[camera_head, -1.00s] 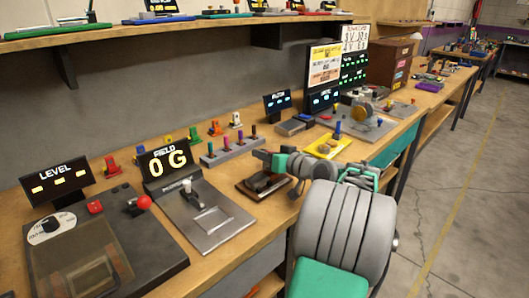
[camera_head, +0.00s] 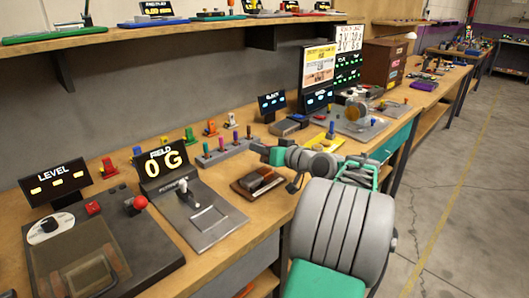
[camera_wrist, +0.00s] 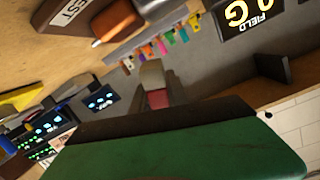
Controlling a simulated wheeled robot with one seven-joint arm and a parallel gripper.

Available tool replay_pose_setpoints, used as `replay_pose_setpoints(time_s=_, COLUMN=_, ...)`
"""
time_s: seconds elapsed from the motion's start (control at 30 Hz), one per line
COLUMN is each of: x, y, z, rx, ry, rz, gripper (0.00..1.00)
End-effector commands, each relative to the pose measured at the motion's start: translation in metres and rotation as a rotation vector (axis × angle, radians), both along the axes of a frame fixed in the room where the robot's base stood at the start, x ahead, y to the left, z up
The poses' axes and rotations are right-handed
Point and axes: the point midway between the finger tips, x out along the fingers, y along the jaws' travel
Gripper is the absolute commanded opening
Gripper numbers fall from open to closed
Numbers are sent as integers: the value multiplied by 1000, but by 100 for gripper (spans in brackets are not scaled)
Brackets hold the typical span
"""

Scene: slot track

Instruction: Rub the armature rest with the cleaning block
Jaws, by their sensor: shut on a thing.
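The cleaning block (camera_wrist: 185,145), green with a dark brown layer, fills the bottom of the wrist view. My gripper (camera_wrist: 153,85) is shut on it, with the grip partly hidden by the block. In the head view the small green block (camera_head: 277,155) is at my gripper, just behind and right of the rest. It seems apart from the rest.
The field panel with its lever (camera_head: 207,222) stands left of the rest. A grey rack with coloured pegs (camera_head: 225,153) is behind it. A yellow tray (camera_head: 322,144) lies beyond my gripper. Some bare bench shows in front of the rest.

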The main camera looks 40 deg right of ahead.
Motion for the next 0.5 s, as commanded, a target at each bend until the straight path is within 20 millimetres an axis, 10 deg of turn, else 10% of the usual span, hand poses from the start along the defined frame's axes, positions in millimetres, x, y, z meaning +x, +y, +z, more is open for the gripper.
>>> replay_pose_setpoints(time_s=0.5, x=5, y=8, z=47, rx=-1, ry=0, rz=15, gripper=0)
